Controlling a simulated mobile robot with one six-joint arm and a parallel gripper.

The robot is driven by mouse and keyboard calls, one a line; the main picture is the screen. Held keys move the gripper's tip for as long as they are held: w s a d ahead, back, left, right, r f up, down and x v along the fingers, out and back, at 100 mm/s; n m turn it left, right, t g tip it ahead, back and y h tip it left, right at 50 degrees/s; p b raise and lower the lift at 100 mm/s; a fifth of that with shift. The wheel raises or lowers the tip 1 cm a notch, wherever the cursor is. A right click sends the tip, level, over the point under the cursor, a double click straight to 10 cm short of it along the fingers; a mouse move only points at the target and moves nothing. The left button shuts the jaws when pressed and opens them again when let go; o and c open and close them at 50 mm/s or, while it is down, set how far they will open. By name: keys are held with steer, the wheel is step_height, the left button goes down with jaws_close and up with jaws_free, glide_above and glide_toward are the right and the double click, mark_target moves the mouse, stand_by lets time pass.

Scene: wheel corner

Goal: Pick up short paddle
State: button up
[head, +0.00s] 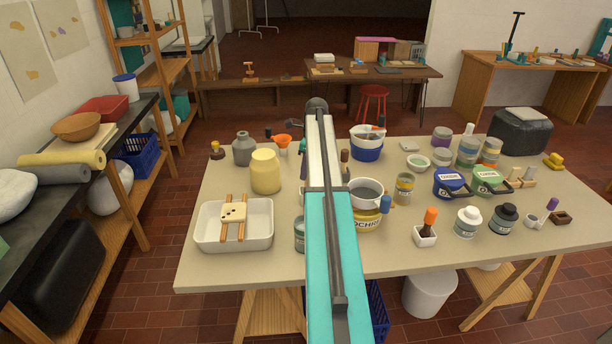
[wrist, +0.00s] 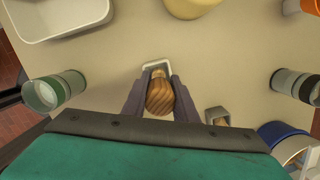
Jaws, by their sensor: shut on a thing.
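In the wrist view, my gripper (wrist: 160,84) is closed around a brown striped wooden piece (wrist: 160,97) with a rounded end, which looks like the short paddle. The piece is between the two dark fingers. It stands in or directly above a small white square holder (wrist: 157,66); I cannot tell whether it still touches the holder.
A small grey square holder (wrist: 217,116) is close to the right finger. Jars stand at left (wrist: 55,91) and right (wrist: 298,86). The white tray (head: 207,240) and yellow jar (head: 265,171) are left of my arm. The table's right side (head: 460,180) is crowded.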

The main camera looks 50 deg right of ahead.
step_height(320, 180, up, 8)
steer(key=shift+b, duration=0.95)
steer(key=shift+r, duration=0.1)
step_height(320, 180, up, 7)
steer(key=p, duration=0.5)
steer(key=shift+r, duration=0.15)
stand_by(0.6)
stand_by(1.0)
